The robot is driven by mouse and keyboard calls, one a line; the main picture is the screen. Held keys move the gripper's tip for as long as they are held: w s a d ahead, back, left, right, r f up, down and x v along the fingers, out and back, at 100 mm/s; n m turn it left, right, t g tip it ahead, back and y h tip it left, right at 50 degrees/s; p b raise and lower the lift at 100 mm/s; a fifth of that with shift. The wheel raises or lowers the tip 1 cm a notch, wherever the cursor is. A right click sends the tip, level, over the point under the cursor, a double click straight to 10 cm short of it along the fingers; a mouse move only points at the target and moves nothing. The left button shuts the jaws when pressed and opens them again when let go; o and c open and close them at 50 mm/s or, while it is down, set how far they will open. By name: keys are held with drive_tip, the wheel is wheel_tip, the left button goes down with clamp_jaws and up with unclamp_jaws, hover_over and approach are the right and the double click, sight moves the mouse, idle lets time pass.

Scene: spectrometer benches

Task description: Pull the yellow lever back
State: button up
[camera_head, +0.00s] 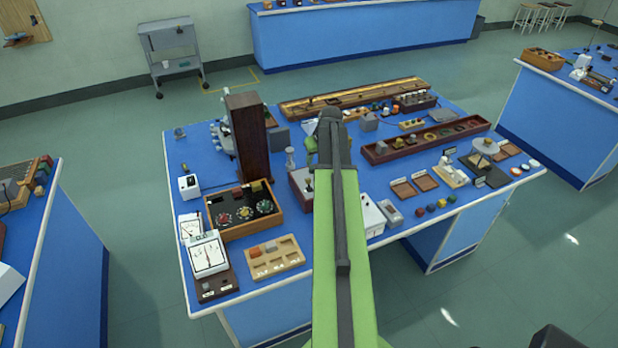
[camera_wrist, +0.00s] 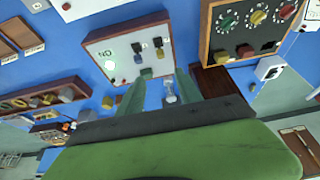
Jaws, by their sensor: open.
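A wooden-framed box with a dark panel (camera_head: 218,222) stands on the blue bench, left of my arm in the head view. It carries round dials and a row of small coloured pieces behind them. One piece is a yellow lever-like tab (camera_head: 257,187), with a red one to its left. The same box (camera_wrist: 208,30) is at the upper right in the wrist view, where a dull yellow piece (camera_wrist: 270,47) shows at its edge. My gripper (camera_wrist: 158,92) is open and empty, its fingers apart beside the box. The arm mostly hides it in the head view.
A pale panel box (camera_wrist: 110,60) with small black levers is just ahead of my fingers. A tall dark wooden block (camera_head: 247,135) rises behind the dial box. A wooden tray (camera_head: 275,260) and meters (camera_head: 208,255) stand in front. Small items crowd the bench.

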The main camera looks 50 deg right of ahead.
sight(309, 179)
drive_tip(key=b+x, duration=1.5)
drive_tip(key=x, duration=0.2)
drive_tip(key=shift+a+f+b, duration=0.1)
drive_tip(key=shift+f+b, duration=0.1)
drive_tip(key=shift+b, duration=0.15)
drive_tip(key=shift+r, duration=0.1)
